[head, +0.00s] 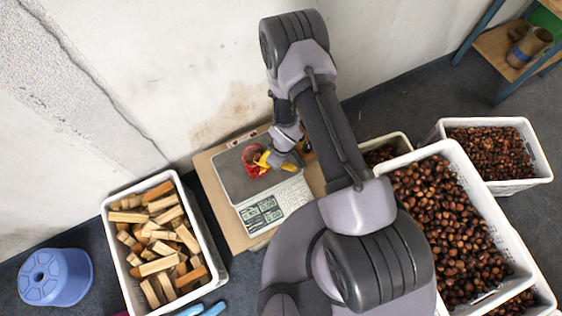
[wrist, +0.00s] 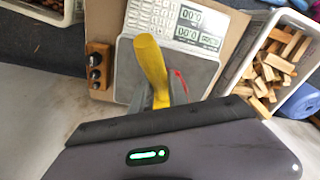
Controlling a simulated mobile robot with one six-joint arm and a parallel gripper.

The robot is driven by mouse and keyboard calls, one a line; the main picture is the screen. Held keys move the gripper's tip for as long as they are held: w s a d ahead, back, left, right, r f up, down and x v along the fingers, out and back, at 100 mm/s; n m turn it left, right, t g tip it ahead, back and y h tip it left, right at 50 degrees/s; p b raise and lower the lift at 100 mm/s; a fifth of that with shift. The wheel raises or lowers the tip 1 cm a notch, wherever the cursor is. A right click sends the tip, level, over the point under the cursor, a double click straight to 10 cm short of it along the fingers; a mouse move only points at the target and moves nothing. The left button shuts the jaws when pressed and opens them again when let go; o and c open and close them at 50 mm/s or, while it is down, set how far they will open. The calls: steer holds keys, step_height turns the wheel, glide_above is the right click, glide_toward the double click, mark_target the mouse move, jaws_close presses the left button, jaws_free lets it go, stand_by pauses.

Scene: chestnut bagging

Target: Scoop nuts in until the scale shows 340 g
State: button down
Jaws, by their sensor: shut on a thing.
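My gripper (head: 274,158) is shut on a yellow handle (wrist: 150,58), likely a scoop's; its bowl is not clearly visible. It is above the pan of the scale (head: 232,178). A red item (head: 253,168), perhaps a bag, is at the pan beside the handle; only a thin red edge shows in the wrist view (wrist: 181,80). The scale's display (head: 262,214) appears to show zeros in the wrist view (wrist: 190,15). Chestnuts (head: 440,215) fill a large white crate (head: 505,228) at the right, beyond my arm.
The scale stands on a cardboard-coloured board (head: 208,190) against the wall. A white crate of wood pieces (head: 113,262) and a blue upturned tub (head: 55,276) are to the left. Another chestnut crate (head: 540,160) is at the right. A wooden block with dark knobs (wrist: 98,66) sits beside the scale.

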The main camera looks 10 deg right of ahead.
steer(key=shift+w+r+b, duration=0.2)
steer(key=shift+w+b, duration=0.15)
steer(key=shift+b, duration=0.5)
steer(key=shift+a+g+h, duration=0.1)
steer(key=shift+g+h, duration=0.2)
